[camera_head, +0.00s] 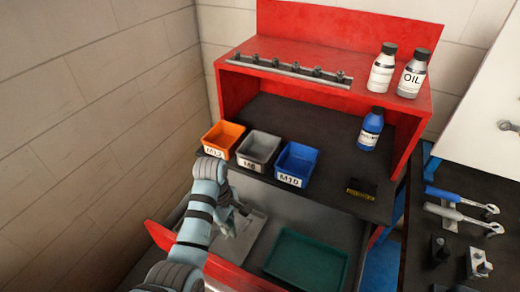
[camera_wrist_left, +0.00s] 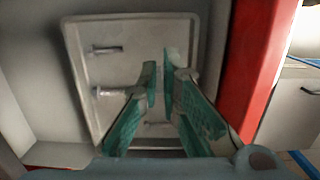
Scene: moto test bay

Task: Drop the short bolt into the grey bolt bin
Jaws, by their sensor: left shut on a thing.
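The grey bolt bin (camera_head: 258,148) stands between an orange and a blue bin on the dark worktop. My left gripper (camera_head: 238,212) is below and in front of it, over the open drawer. In the left wrist view my left gripper (camera_wrist_left: 160,78) points down at a pale tray (camera_wrist_left: 122,28), its teal fingers almost together on a small thing, likely the short bolt, mostly hidden between them. One bolt (camera_wrist_left: 107,49) and another bolt (camera_wrist_left: 112,92) lie in the tray on the left. Another piece (camera_wrist_left: 158,125) shows partly behind the fingers. My right gripper is out of view.
The orange bin (camera_head: 223,138) and blue bin (camera_head: 296,164) flank the grey one. A green tray (camera_head: 305,262) lies in the drawer beside the pale tray. A blue bottle (camera_head: 370,129) and a small black-yellow item (camera_head: 361,189) stand on the worktop. The red drawer front (camera_wrist_left: 256,68) is close by.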

